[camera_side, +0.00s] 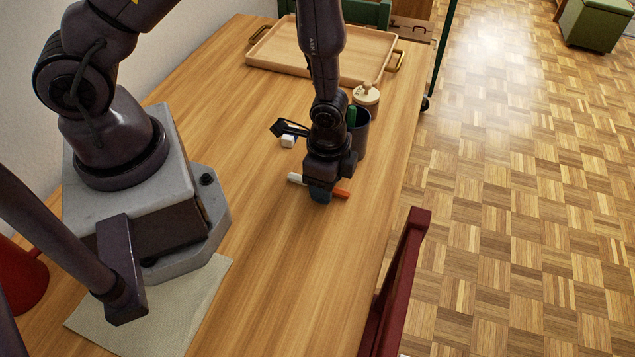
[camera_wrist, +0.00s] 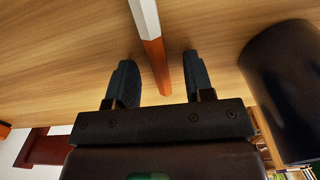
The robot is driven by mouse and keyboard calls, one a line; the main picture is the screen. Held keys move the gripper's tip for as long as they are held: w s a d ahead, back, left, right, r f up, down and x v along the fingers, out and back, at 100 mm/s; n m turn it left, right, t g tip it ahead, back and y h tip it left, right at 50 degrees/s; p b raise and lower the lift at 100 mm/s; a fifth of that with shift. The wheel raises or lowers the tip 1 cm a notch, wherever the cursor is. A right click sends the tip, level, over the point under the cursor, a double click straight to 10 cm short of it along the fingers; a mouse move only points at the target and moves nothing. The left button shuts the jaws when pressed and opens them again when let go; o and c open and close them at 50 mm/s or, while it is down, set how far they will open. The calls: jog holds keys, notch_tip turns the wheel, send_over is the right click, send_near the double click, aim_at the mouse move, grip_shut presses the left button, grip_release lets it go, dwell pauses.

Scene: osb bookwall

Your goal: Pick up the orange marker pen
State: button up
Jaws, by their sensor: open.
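The marker pen lies on the wooden table, with a white part (camera_side: 295,178) to the left and an orange end (camera_side: 341,193) to the right in the side view. My gripper (camera_side: 321,193) is low over its middle and hides that part. In the wrist view the pen's orange part (camera_wrist: 157,68) runs between the two fingers of my open gripper (camera_wrist: 156,82), with a gap on each side. The white part extends beyond the fingertips. I cannot tell the exact height of the fingertips above the table.

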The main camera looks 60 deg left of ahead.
grip_shut()
jog(key=shift+r, duration=0.15)
dwell(0.5)
